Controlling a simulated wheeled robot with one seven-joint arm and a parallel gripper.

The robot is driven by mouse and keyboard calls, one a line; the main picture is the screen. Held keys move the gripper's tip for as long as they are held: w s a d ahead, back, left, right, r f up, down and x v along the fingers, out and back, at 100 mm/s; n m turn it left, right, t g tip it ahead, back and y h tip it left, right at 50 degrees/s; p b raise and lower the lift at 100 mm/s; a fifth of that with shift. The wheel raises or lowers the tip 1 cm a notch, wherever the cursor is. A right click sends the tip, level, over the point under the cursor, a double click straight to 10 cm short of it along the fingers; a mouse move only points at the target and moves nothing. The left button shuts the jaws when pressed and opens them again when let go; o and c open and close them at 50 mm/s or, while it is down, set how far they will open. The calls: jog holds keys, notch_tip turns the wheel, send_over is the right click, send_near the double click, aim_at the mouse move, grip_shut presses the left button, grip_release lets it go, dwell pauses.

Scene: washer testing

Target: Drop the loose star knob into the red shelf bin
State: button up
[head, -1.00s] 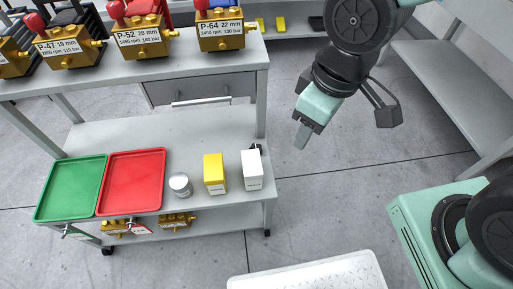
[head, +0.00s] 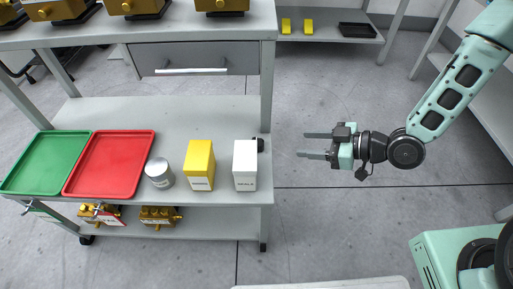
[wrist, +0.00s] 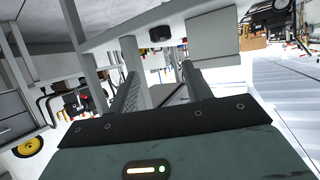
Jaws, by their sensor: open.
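A small black object (head: 260,144), possibly the star knob, sits at the right edge of the grey middle shelf, partly behind a white box (head: 245,165); its shape is too small to make out. A shallow red tray (head: 110,165), the only red container I see, lies empty on the left of the same shelf. My gripper (head: 301,145) is open and empty, fingers pointing left toward the shelf's right end. It is in free space, apart from the black object. In the wrist view its two fingers (wrist: 160,95) stand apart, with nothing clearly held between them.
A green tray (head: 47,162) lies left of the red one. A grey can (head: 159,173) and a yellow box (head: 199,165) stand between the red tray and white box. Brass pumps (head: 160,216) sit below. The upper bench with its drawer (head: 190,59) overhangs behind.

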aim_at(259, 142)
jog(key=b+x, duration=0.3)
jog(key=x, duration=0.8)
jog(key=shift+s+f, duration=0.1)
jog(key=b+x, duration=0.2)
jog(key=x, duration=0.3)
jog(key=shift+s+f+b, duration=0.1)
jog(key=shift+f+b, duration=0.05)
jog(key=shift+b, duration=0.2)
jog(key=c, duration=0.8)
jog(key=shift+c, duration=0.2)
